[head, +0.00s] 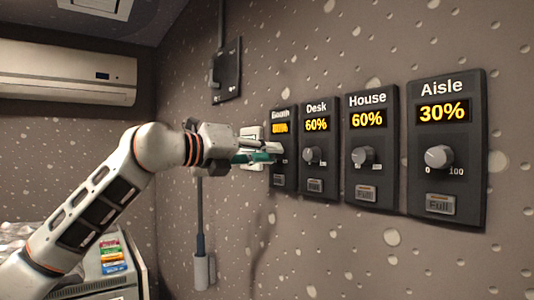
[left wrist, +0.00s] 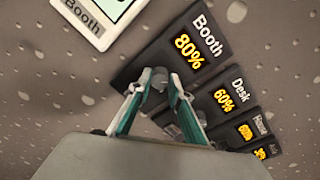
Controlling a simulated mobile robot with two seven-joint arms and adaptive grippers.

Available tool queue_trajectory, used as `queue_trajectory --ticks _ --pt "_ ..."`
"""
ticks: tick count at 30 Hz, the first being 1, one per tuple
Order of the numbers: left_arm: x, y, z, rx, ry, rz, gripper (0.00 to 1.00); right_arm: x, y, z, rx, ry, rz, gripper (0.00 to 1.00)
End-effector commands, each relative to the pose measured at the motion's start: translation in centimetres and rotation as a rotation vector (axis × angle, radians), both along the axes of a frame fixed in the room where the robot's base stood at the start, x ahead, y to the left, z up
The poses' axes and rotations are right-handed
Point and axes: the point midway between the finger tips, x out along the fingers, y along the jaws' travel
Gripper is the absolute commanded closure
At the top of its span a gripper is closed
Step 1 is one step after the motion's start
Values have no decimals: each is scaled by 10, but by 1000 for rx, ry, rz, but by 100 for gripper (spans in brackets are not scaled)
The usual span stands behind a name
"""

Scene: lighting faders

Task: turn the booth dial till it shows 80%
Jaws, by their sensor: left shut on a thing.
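The booth panel (head: 281,179) is the leftmost dark panel in the row on the wall. Its display reads 80% in the left wrist view (left wrist: 188,53); in the head view the display (head: 280,128) is small and partly unclear. My left gripper (head: 272,156) reaches in from the left, in front of this panel. In the left wrist view its two fingers (left wrist: 158,82) are shut on the booth dial, which is mostly hidden between the fingertips. My right gripper is in neither view.
The desk panel (head: 317,170) and house panel (head: 367,185) show 60%, the aisle panel (head: 444,187) 30%. Each has a knob and a Full button. A white plate labelled Booth (left wrist: 97,28) is beside the booth panel. An air conditioner (head: 50,88) hangs at left.

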Motion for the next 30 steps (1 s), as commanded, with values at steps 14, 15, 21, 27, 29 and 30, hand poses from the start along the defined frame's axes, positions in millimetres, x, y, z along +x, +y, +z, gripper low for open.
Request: queue_trajectory --ticks 14,15,21,27,29,30 --pt "0 0 1 -111 149 1 100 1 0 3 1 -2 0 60" --pt "0 0 1 -114 153 1 100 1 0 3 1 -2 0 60" --pt "0 0 1 -118 158 1 100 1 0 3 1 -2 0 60" --pt "0 1 1 -117 157 1 100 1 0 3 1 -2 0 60" --pt "0 1 2 -117 157 1 76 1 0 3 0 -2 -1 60" --pt "0 1 1 -117 157 1 65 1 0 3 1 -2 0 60"
